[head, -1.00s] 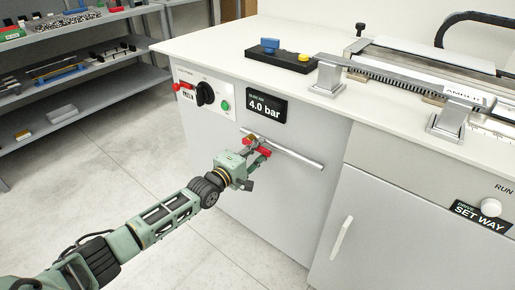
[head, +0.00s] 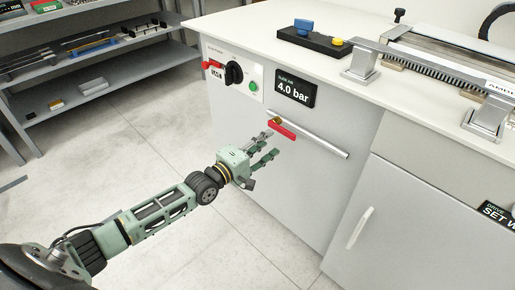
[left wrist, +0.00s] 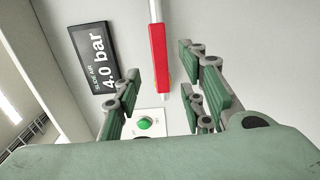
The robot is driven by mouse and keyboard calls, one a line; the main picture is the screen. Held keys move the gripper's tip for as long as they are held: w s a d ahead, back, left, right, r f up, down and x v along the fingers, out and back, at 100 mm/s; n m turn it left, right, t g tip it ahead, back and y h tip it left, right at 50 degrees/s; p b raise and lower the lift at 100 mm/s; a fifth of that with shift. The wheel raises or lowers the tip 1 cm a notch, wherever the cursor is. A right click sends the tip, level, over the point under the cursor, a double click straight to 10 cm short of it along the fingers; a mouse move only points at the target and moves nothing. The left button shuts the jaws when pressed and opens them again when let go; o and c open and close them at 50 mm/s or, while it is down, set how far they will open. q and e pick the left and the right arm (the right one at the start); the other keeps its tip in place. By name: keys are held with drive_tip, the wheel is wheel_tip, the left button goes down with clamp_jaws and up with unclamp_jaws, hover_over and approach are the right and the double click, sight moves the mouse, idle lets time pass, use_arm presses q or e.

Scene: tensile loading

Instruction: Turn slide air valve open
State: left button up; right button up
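The slide air valve's red lever (head: 282,129) is on the cabinet front, near the left end of a silver pipe (head: 320,144). A small brass part (head: 276,119) shows at the lever's upper left. The lever lies roughly along the pipe; in the left wrist view the lever (left wrist: 159,60) is in line with it. My left gripper (head: 275,144) is open, with its fingers apart just in front of and below the lever. The left wrist view shows the open fingers (left wrist: 174,68) with nothing held between them. My right gripper is not in view.
The slide air display (head: 295,88) reads 4.0 bar. A panel with a black knob (head: 234,73) and green button (head: 253,86) is left of it. The worktop carries a black block (head: 313,42) and a metal slide assembly. Floor in front is clear.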

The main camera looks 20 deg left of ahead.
use_arm(q)
drive_tip(key=v, duration=0.3)
drive_tip(key=shift+s+a, duration=0.1)
drive_tip(key=shift+s, duration=0.2)
